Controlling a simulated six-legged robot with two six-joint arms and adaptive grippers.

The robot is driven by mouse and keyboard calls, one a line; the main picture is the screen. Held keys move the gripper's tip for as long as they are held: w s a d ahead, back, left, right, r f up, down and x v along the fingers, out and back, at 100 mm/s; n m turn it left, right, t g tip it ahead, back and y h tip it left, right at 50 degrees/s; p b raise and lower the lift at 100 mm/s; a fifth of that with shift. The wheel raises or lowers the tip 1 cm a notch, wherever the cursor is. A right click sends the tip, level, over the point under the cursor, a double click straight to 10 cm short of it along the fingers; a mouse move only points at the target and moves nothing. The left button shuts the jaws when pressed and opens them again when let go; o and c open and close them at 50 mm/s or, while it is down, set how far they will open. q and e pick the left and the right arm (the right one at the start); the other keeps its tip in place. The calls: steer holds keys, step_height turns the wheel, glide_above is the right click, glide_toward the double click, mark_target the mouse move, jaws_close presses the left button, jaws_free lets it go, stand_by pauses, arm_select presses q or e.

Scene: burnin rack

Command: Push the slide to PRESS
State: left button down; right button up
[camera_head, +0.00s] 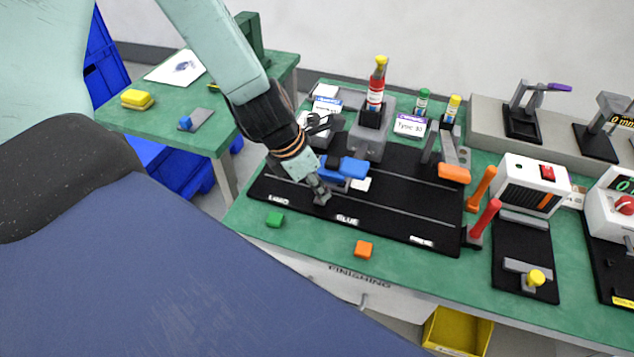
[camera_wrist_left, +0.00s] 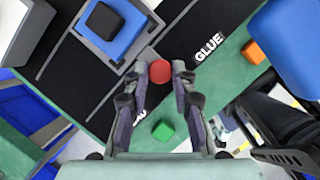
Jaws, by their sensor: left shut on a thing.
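The slide is a grey carriage (camera_wrist_left: 122,50) on a black track (camera_head: 385,226). It bears a blue block with a black piece (camera_wrist_left: 103,20) on top. A red knob (camera_wrist_left: 160,72) stands at the carriage's front corner. The track's front edge carries LOAD, GLUE and PRESS labels; PRESS (camera_head: 421,241) is at the right end. My left gripper (camera_head: 322,197) is shut on the red knob, between LOAD and GLUE (camera_head: 347,219) and nearer GLUE. In the left wrist view the fingers (camera_wrist_left: 160,76) flank the knob. The fingers hide the knob in the head view. My right gripper is not in view.
An orange handle (camera_head: 454,174) and red lever (camera_head: 486,216) are farther right. A green block (camera_head: 275,220) and an orange block (camera_head: 363,249) lie in front of the track. Its right half looks clear.

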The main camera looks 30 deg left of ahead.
arm_select(q)
steer(key=shift+d, duration=0.2)
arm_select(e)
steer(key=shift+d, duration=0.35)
arm_select(q)
steer(key=c, duration=1.1)
jaws_free()
steer(key=shift+w+a+f, duration=0.1)
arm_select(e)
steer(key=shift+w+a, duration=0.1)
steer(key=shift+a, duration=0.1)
arm_select(q)
steer(key=shift+a, duration=0.1)
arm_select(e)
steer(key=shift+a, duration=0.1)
